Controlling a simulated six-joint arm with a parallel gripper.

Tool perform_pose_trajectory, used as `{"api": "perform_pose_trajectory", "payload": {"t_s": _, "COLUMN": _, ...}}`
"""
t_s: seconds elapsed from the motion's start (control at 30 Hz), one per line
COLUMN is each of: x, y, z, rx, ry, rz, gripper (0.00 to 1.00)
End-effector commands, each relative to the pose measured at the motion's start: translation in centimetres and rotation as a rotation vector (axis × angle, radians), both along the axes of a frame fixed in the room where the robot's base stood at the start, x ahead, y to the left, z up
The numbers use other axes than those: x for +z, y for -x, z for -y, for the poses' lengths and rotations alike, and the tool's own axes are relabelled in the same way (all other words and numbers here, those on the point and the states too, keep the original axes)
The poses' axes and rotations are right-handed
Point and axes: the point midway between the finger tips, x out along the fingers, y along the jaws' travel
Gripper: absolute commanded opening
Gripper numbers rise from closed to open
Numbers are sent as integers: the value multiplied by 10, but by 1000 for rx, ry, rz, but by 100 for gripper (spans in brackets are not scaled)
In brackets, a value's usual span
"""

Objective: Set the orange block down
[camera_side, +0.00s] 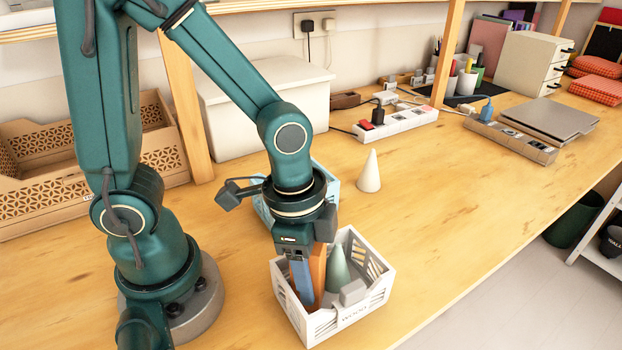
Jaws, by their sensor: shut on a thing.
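My gripper (312,262) points down into the near end of a white crate (362,308) with slotted walls. It is shut on an upright orange block (319,268), whose lower part is inside the crate. A blue upright piece (302,283) shows just left of the orange block; I cannot tell whether it is a separate block or part of my gripper. Whether the orange block touches the crate floor is hidden.
In the crate, a grey-green cone (338,270) and a light grey block (353,292) stand right of the orange block. A light blue crate (327,190) is partly hidden behind my wrist. A white cone (369,172) stands behind.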

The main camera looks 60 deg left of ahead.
Motion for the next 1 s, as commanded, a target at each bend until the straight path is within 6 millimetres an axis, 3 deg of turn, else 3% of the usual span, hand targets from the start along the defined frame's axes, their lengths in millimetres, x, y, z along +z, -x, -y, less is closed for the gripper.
{"api": "perform_pose_trajectory", "payload": {"t_s": 0.47, "x": 5, "y": -1, "z": 0, "rx": -1, "ry": 1, "rz": 4, "gripper": 62}}
{"api": "perform_pose_trajectory", "payload": {"t_s": 0.67, "x": 31, "y": 0, "z": -2, "rx": 1, "ry": 3, "rz": 10, "gripper": 62}}
{"api": "perform_pose_trajectory", "payload": {"t_s": 1.0, "x": 90, "y": 6, "z": -7, "rx": 1, "ry": 1, "rz": 8, "gripper": 62}}
